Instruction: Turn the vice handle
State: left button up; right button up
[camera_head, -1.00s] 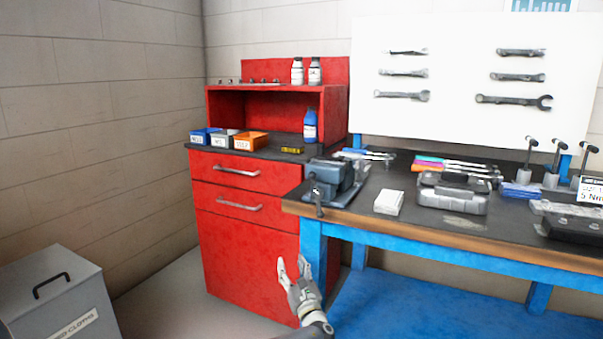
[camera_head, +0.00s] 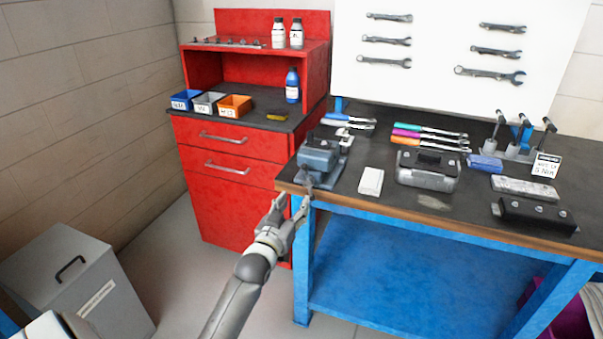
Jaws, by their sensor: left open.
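The blue-grey vice (camera_head: 319,159) sits on the near left corner of the workbench. Its handle (camera_head: 307,180) is a small dark bar at the vice's front, near the bench edge. My left gripper (camera_head: 294,202) is open and empty, just in front of the bench corner and below the handle in the picture. One fingertip overlaps the lower end of the handle area; I cannot tell whether they touch. My right gripper is out of view.
The workbench (camera_head: 395,206) has a wooden front edge and blue legs. A red cabinet (camera_head: 224,205) stands left of the bench. A grey bin (camera_head: 62,285) stands at lower left.

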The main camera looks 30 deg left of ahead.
aim_at(307, 186)
pick_arm(q)
jog(key=x, duration=1)
jog(key=shift+w+d+f+p, duration=0.1)
jog(key=shift+w+p, duration=0.25)
jog(key=shift+w, duration=0.1)
grip_shut()
jog(key=shift+m, duration=0.3)
jog(key=shift+f+m, duration=0.15)
jog(key=shift+m, duration=2.85)
